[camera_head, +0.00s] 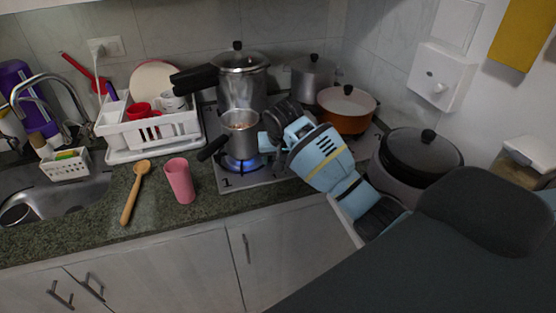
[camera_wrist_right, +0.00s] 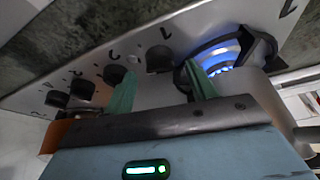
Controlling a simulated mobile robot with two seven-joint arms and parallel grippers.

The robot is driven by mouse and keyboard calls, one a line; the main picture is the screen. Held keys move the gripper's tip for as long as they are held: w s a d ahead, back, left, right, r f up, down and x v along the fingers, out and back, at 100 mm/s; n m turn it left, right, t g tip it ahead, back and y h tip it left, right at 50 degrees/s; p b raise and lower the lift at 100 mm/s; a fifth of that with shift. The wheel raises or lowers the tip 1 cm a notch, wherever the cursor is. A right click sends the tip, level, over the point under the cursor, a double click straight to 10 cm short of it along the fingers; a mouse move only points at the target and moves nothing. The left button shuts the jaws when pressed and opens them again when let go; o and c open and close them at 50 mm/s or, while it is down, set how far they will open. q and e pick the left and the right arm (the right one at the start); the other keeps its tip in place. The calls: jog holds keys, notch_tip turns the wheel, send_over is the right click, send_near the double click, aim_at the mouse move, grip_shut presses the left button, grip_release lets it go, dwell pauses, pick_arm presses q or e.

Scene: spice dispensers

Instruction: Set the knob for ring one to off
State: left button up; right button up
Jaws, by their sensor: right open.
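The stove (camera_head: 240,180) has a printed 1 at its front left corner. A blue flame burns under a small metal pot (camera_head: 240,138) there, and a lit burner (camera_wrist_right: 222,62) shows in the wrist view. A row of dark knobs runs along the stove panel in the wrist view. The knob nearest the lit burner (camera_wrist_right: 160,59) appears to be ring one's. My right gripper (camera_wrist_right: 163,88) is open and empty, its green fingers pointing at the panel. That knob shows between and just beyond the fingertips, apparently untouched. The left finger partly overlaps the neighbouring knob (camera_wrist_right: 115,73). My left gripper is out of view.
Two more knobs (camera_wrist_right: 82,89) sit farther left in the wrist view. A pressure cooker (camera_head: 242,82), a lidded pot (camera_head: 312,78) and an orange pan (camera_head: 347,110) crowd the stove. A pink cup (camera_head: 180,181) and wooden spoon (camera_head: 133,195) are on the counter left.

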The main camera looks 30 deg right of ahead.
jog(key=shift+x, duration=1.15)
jog(key=c, duration=1)
